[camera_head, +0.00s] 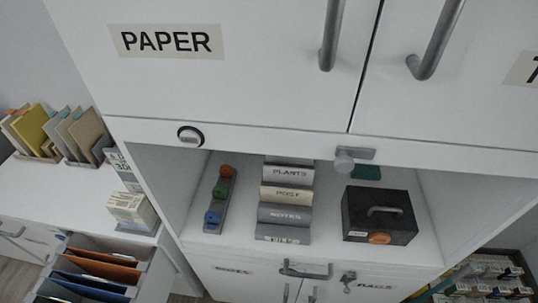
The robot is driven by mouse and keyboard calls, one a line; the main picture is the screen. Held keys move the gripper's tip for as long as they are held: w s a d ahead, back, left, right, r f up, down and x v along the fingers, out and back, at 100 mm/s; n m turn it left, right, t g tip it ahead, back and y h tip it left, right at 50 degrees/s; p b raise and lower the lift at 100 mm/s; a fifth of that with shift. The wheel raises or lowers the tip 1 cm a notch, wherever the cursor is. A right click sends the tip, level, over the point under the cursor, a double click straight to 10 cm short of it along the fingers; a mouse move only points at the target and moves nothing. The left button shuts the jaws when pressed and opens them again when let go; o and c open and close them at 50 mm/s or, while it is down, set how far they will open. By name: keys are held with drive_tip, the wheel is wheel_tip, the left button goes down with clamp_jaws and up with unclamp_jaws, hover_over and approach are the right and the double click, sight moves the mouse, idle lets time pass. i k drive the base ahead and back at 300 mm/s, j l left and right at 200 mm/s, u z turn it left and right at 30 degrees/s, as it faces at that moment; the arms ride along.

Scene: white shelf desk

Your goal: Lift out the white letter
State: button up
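I cannot make out a white letter in this view. A grey rack in the open shelf has stepped labelled fronts: PLANTS (292,173), POST (287,196), NOTES (284,215) and a lower one that is hard to read (281,234). The POST front has a paler label than the others. What lies inside or behind these fronts is hidden from this angle. My gripper is not in view.
The shelf (330,232) also holds a holder with orange, green and blue pieces (219,198) and a dark handled box (380,215). PAPER doors (220,70) with bar handles hang above. An open drawer of folders (95,268) is lower left.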

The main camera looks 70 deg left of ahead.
sight(281, 174)
drive_tip(key=i+u, duration=0.15)
drive_tip(key=u, duration=0.3)
drive_tip(key=i+l+u, duration=0.1)
drive_tip(key=u, duration=0.4)
drive_tip(key=i+l+u, duration=0.2)
drive_tip(key=u, duration=0.25)
drive_tip(key=i+l+u, duration=0.15)
drive_tip(key=u, duration=0.3)
drive_tip(key=l+u, duration=0.25)
drive_tip(key=u, duration=0.25)
drive_tip(key=i+l+u, duration=0.1)
drive_tip(key=l+u, duration=0.15)
drive_tip(key=u, duration=0.2)
drive_tip(key=l+u, duration=0.25)
drive_tip(key=u, duration=0.2)
drive_tip(key=k+j+u, duration=0.15)
drive_tip(key=u, duration=0.25)
drive_tip(key=k+j+u, duration=0.15)
drive_tip(key=u, duration=0.2)
drive_tip(key=j+u, duration=0.4)
drive_tip(key=l, duration=0.45)
drive_tip(key=i+l+u, duration=0.1)
drive_tip(key=l, duration=0.35)
